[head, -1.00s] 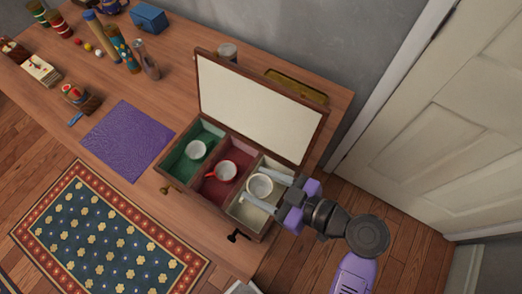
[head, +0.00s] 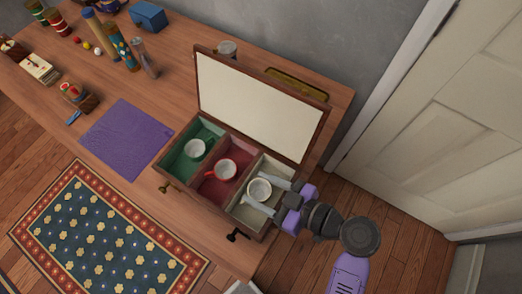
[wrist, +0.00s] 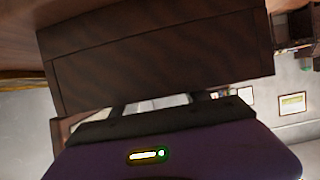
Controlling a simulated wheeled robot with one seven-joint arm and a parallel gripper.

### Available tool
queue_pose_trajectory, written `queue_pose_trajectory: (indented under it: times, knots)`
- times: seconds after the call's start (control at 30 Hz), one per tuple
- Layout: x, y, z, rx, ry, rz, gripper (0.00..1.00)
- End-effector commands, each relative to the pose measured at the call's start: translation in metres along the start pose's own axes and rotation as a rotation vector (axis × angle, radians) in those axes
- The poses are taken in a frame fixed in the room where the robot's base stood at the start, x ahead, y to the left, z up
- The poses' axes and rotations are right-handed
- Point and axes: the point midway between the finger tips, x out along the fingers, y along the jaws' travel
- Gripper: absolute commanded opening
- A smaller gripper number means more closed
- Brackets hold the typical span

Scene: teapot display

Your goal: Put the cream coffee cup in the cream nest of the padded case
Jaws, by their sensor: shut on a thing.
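The padded case (head: 212,208) is a wooden box with its lid (head: 260,108) standing open. It has a green, a red and a cream nest. The cream coffee cup (head: 259,188) is in the cream nest (head: 276,165) at the right, opening upward. My gripper (head: 257,191) reaches in from the right, one finger on each side of this cup, and is shut on it. I cannot tell whether the cup touches the nest floor. In the wrist view a dark wooden wall of the case (wrist: 160,60) fills the middle, and the cup is hidden.
A purple mat (head: 126,139) lies left of the case. A jar (head: 227,49) and a brass tray (head: 297,85) stand behind the lid.

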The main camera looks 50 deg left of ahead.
Motion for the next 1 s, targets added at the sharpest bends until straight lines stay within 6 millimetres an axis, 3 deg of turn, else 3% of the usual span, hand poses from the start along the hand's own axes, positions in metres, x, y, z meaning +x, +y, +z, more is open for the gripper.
queue_pose_trajectory:
  times: [0.03, 0.23, 0.27, 0.37, 0.77, 0.97, 1.0]
  knots:
    - [0.002, -0.001, 0.008, 0.003, -0.009, 0.000, 0.12]
    - [0.003, -0.002, 0.012, 0.006, -0.014, -0.001, 0.12]
    - [0.003, -0.002, 0.013, 0.006, -0.015, -0.001, 0.57]
    - [0.003, -0.003, 0.014, 0.007, -0.015, -0.003, 0.75]
    - [0.003, -0.006, 0.014, 0.007, -0.017, -0.011, 0.75]
    - [-0.003, -0.006, -0.001, 0.007, -0.018, -0.012, 0.75]
    - [-0.009, -0.004, 0.004, 0.009, -0.017, -0.006, 0.75]
